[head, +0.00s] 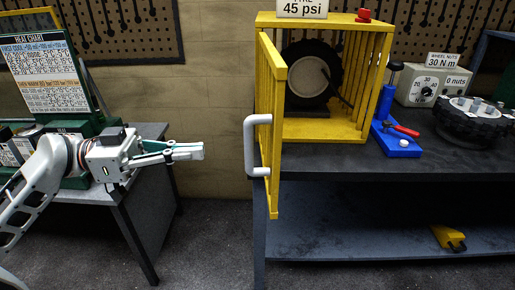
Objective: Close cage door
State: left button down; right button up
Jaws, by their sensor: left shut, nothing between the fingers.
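The yellow barred cage (327,133) stands on the dark workbench, with a black tyre (309,73) inside it. Its yellow door (269,140) is swung open toward me from the cage's left side. A light grey U-shaped handle (250,146) sticks out from the left face of the door. My left gripper (201,151) is shut and empty, to the left of the handle and apart from it, pointing right. My right gripper is not in view.
The dark bench (440,163) has a lower shelf (350,250) with a yellow object. A blue stand (398,142) with a red-handled tool sits right of the cage, near a gauge box (421,88) and a dark wheel (468,118). A second table (128,202) stands left; a floor gap separates the two.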

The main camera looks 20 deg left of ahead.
aim_at(272, 148)
pick_arm(q)
jog(key=p+x, duration=0.1)
jog(key=x, duration=0.4)
jog(key=p+x, duration=0.2)
jog(key=x, duration=0.4)
jog(key=shift+d+r, duration=0.15)
jog(key=shift+r, duration=0.1)
jog(key=shift+w+d+f+p, duration=0.2)
jog(key=shift+d+p, duration=0.15)
jog(key=shift+d, duration=0.1)
